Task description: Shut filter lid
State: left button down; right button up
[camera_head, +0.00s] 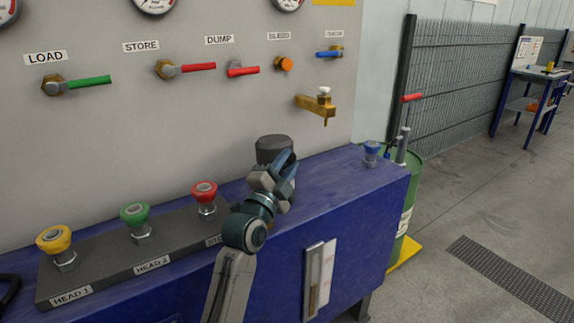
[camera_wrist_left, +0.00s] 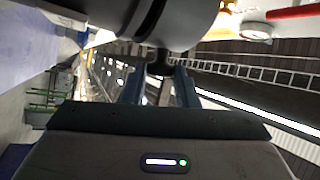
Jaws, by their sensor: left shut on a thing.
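The filter lid is the dark grey round cap (camera_head: 274,147) on the blue bench, behind my left gripper (camera_head: 284,168). My gripper and forearm hide the lower part of the filter, so I cannot tell how the lid sits. My right gripper is not in view.
A dark box with yellow (camera_head: 54,240), green (camera_head: 135,215) and red (camera_head: 204,193) knobs stands left of my arm. A brass tap (camera_head: 317,104) sticks out of the panel above right. A blue knob (camera_head: 371,150) stands at the bench's right end. The bench top between is clear.

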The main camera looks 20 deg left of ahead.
pick_arm(q)
jog(key=shift+f, duration=0.2)
jog(key=c, duration=1.4)
grip_release()
jog(key=shift+c, duration=0.2)
jog(key=shift+w+a, duration=0.15)
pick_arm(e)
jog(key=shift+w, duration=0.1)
